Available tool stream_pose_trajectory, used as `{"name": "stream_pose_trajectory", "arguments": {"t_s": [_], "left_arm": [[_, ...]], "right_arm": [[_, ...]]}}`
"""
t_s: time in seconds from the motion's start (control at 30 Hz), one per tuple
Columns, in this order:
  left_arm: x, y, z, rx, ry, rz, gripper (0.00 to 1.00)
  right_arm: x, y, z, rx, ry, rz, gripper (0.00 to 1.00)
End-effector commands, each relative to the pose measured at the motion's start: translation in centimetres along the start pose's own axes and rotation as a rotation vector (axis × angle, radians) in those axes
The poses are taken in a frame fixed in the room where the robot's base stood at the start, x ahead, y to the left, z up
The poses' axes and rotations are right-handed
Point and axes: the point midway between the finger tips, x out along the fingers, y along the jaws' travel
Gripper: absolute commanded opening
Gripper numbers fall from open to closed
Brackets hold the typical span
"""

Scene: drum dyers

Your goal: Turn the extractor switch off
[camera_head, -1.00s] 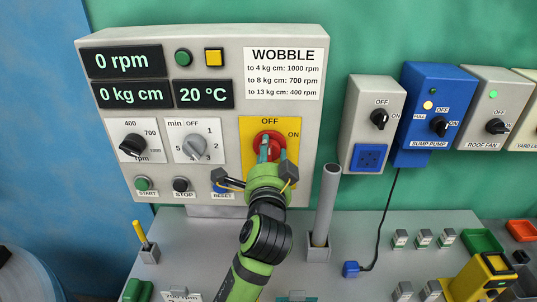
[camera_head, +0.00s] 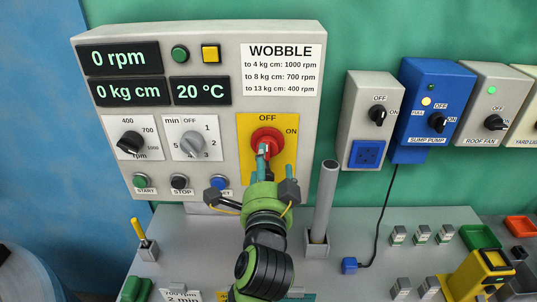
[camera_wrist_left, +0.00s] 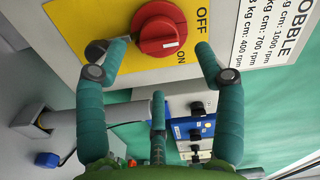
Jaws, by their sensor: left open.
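The red rotary switch (camera_head: 266,141) sits on a yellow plate (camera_head: 246,172) at the right of the grey control panel, with OFF above it and ON to its right. No extractor label is readable on it. My left gripper (camera_head: 262,160) is open in front of the plate, just below the knob. In the wrist view its fingers (camera_wrist_left: 160,62) are spread and empty, apart from the knob. My right gripper is not seen.
The sump pump box (camera_head: 428,105) and roof fan box (camera_head: 485,105) stand to the right. A grey upright pipe (camera_head: 325,200) rises close beside my left gripper. START, STOP and RESET buttons line the panel's bottom. The panel's displays read 0 rpm and 0 kg cm.

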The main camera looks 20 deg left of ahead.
Motion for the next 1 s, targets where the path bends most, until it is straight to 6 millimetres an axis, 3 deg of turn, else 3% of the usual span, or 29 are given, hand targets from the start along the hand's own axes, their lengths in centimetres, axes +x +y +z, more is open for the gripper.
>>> {"name": "stream_pose_trajectory", "arguments": {"t_s": [0.1, 0.33, 1.0], "left_arm": [[-2.6, 0.1, 0.0, -0.002, 0.001, 0.005, 0.69], [-5.6, 0.1, -0.1, 0.0, 0.001, 0.003, 0.69], [-6.1, 0.0, -0.1, 0.0, 0.001, 0.001, 0.69]], "right_arm": [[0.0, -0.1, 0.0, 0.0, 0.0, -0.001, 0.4], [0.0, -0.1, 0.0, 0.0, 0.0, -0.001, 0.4], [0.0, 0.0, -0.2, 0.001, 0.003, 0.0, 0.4]]}}
